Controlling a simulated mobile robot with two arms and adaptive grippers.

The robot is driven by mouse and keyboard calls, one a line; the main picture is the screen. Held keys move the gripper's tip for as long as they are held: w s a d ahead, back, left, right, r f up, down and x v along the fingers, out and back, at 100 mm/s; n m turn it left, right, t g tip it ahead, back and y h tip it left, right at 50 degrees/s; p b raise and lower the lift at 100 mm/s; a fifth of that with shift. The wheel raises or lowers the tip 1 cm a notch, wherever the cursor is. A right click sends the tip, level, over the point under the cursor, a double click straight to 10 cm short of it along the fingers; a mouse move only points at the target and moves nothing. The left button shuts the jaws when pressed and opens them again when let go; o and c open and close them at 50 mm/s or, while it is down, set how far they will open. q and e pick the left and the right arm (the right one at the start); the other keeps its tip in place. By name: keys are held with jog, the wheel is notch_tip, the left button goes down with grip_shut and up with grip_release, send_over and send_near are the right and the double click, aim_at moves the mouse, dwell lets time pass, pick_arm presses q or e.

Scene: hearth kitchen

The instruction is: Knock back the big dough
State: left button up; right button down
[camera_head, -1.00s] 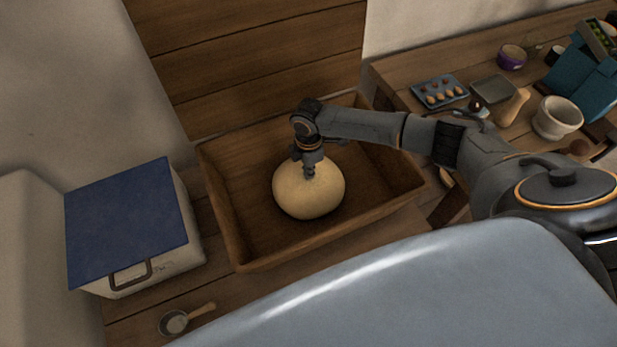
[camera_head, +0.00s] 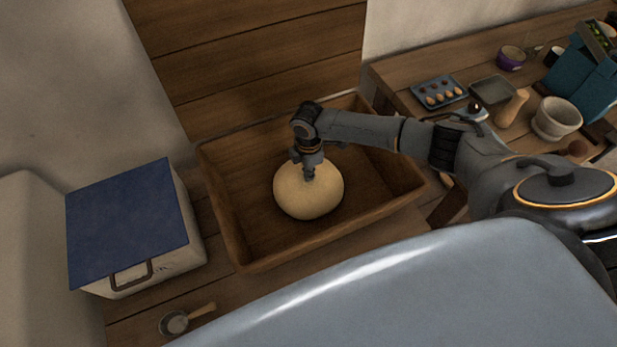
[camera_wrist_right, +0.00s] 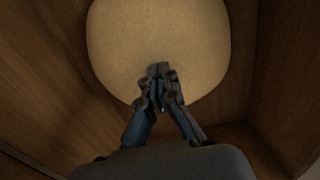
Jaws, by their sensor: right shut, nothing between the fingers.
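The big dough (camera_head: 308,198) is a pale, rounded ball in the wooden trough (camera_head: 240,245), whose lid stands upright behind it. My right gripper (camera_head: 309,178) points down over the dough, its fingertips at the upper part of the dough; whether they press into it I cannot tell. In the right wrist view the dough (camera_wrist_right: 160,40) fills the upper middle, and the closed fingertips (camera_wrist_right: 158,72) lie in front of it with nothing between them. My left gripper is not in view.
A white box with a blue lid (camera_head: 125,220) stands left of the trough. A small scoop (camera_head: 175,322) lies in front of it. At the right, a table holds an egg tray (camera_head: 440,92), a mortar (camera_head: 556,118) and a teal box (camera_head: 585,80).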

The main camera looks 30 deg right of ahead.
jog(key=shift+f+p, duration=0.3)
jog(key=shift+f, duration=0.45)
dwell(2.2)
notch_tip(320, 180, up, 6)
jog(key=p, duration=0.5)
jog(key=shift+f, duration=0.2)
dwell(0.8)
notch_tip(320, 180, up, 8)
jog(key=p, duration=0.8)
send_over(309, 183)
jog(key=shift+w, duration=0.1)
